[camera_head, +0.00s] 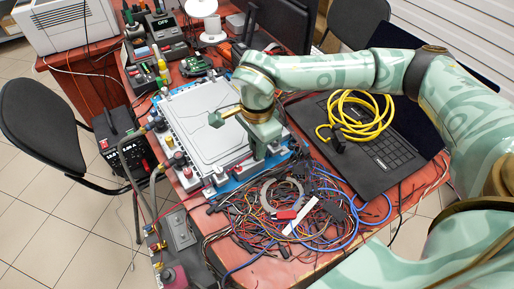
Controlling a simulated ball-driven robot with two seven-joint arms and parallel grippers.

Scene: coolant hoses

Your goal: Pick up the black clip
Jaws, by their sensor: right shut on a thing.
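My right arm reaches in from the right, and its right gripper (259,156) points down at the near right corner of the grey metal plate (206,122). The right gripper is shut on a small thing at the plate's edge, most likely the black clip. The clip is mostly hidden by the fingers and too small to make out. I cannot tell whether it still touches the fixture. The plate lies flat in a blue-edged fixture (222,188). My left gripper is not in view.
A tangle of thin wires (285,215) covers the near side of the red table. A black laptop (378,168) with a coiled yellow cable (357,115) lies to the right. Hose fittings (160,124) line the plate's left side. A black chair (42,125) stands at left.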

